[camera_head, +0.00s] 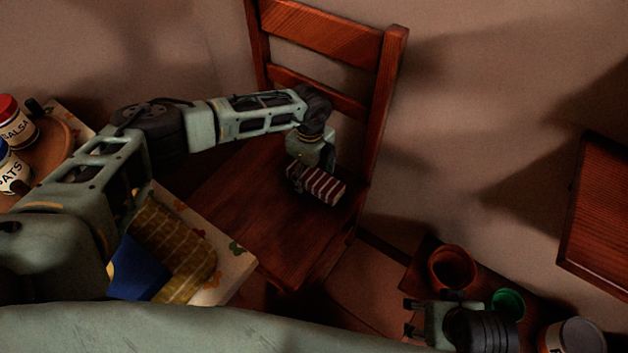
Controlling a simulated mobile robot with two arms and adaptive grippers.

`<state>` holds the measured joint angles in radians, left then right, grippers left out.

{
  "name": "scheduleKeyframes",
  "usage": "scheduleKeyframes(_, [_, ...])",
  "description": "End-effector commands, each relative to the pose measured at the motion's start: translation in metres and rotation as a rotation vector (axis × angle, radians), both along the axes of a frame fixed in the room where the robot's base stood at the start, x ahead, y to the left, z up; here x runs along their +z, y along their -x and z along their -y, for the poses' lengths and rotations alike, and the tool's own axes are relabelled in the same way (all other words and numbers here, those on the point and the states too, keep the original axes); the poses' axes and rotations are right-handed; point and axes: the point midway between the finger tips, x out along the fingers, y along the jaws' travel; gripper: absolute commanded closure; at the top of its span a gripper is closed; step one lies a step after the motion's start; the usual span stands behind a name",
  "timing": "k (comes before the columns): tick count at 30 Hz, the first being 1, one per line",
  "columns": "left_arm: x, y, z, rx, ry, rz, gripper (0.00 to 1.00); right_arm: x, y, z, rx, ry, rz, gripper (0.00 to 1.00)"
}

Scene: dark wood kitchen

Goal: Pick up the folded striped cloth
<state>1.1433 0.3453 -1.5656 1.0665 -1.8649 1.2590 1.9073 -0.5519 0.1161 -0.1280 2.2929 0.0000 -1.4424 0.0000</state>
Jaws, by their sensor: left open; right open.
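The folded striped cloth (322,186), dark red with white stripes, is at the right part of the wooden chair's seat (285,225). My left gripper (312,172) points down right over the cloth. Its jaws are open, and its fingers are mostly hidden behind the wrist and against the cloth. I cannot tell whether they touch it. My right gripper (408,318) is open and empty at the lower right, pointing left, beside a small dark wooden surface.
The chair back (335,35) rises behind the cloth. At left, a table holds jars (14,125), a yellow checked cloth (170,240) and a blue item (137,268). At lower right stand a terracotta pot (452,268), a green cup (508,304) and a jar (572,338).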

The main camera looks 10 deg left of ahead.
Motion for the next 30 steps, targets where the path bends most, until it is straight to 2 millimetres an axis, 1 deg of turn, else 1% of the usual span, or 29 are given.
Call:
scheduleKeyframes(3, [-0.0043, -0.0002, 0.0007, -0.001, 0.000, 0.001, 0.30, 0.0045, 0.0010, 0.0003, 0.000, 0.001, 0.002, 0.35])
scheduleKeyframes(9, [-0.0040, -0.0001, 0.0005, -0.001, 0.000, 0.001, 0.30, 0.0049, 0.0010, 0.0004, 0.000, 0.001, 0.002, 0.35])
scheduleKeyframes(26, [-0.0039, -0.0001, 0.0003, 0.000, 0.000, 0.001, 0.79, 0.0049, 0.0007, 0.0005, -0.001, 0.000, 0.002, 0.35])
scheduleKeyframes(30, [-0.0036, -0.0003, 0.0003, 0.000, 0.000, 0.001, 0.80, 0.0049, 0.0007, 0.0005, -0.001, 0.000, 0.002, 0.35])
